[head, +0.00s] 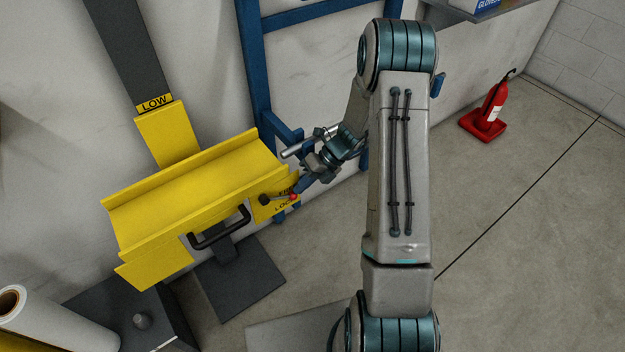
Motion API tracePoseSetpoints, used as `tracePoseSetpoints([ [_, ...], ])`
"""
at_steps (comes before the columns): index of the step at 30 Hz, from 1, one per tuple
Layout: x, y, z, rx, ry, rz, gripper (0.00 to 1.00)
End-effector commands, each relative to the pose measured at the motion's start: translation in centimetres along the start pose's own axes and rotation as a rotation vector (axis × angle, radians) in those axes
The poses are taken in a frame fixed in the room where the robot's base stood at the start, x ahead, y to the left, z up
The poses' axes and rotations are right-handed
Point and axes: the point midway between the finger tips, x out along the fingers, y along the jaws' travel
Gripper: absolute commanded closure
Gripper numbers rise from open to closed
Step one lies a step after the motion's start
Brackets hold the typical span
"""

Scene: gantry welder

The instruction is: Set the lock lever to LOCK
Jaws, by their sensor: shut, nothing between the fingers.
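The lock lever (281,198) is on a yellow label plate at the right end of a yellow beam. It has a dark round hub (264,199) and a red knob (293,196). It points right, between the partly covered upper word, which seems to read FREE, and the lower word LOCK (285,207). My gripper (300,187) is shut and empty, with its tips right at the red knob. I cannot tell whether they touch it. My gripper hides part of the plate's upper right.
The yellow beam (190,190) has a black handle (220,230) in front. A dark column marked LOW (155,103) rises behind it. A blue frame (252,70) stands against the wall. A red extinguisher (493,105) stands at the right. The floor at the right is open.

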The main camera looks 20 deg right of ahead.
Motion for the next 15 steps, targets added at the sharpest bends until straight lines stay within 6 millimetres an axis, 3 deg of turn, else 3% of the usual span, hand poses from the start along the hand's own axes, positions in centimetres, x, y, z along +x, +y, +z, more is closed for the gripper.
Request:
tracePoseSetpoints([
  [15,-0.27,0.01,0.03,0.002,-0.001,0.002,1.00],
])
